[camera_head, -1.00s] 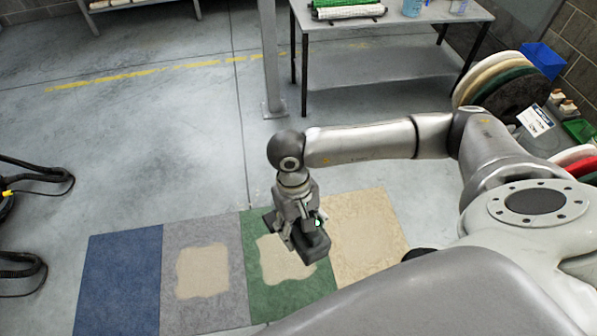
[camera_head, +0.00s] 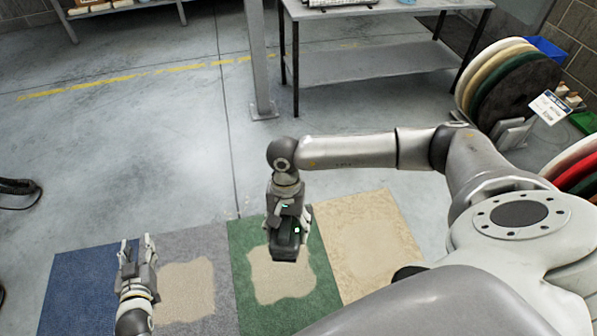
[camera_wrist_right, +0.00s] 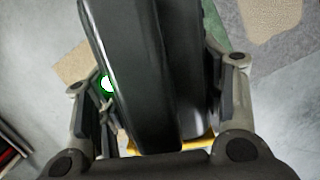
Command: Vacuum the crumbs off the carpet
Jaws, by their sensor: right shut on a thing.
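The carpet is a row of coloured panels: blue (camera_head: 75,290), grey (camera_head: 222,262), green (camera_head: 240,290) and beige (camera_head: 375,240). Pale tan crumb patches lie on the grey panel (camera_head: 188,290) and the green panel (camera_head: 283,283); any crumbs on the beige one are hard to tell apart. My right gripper (camera_head: 287,218) is shut on a dark handheld vacuum (camera_head: 285,248), which shows above the green panel. The vacuum's dark body (camera_wrist_right: 145,75) fills the middle of the right wrist view. My left gripper (camera_head: 137,246) is open and empty over the blue and grey panels.
A metal table (camera_head: 375,63) stands at the back beside a grey post (camera_head: 260,70). Coloured round pads (camera_head: 515,85) stand in a rack at right, with red ones (camera_head: 578,170) nearer. A black hose (camera_head: 18,190) lies at far left. The floor behind the carpet is clear.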

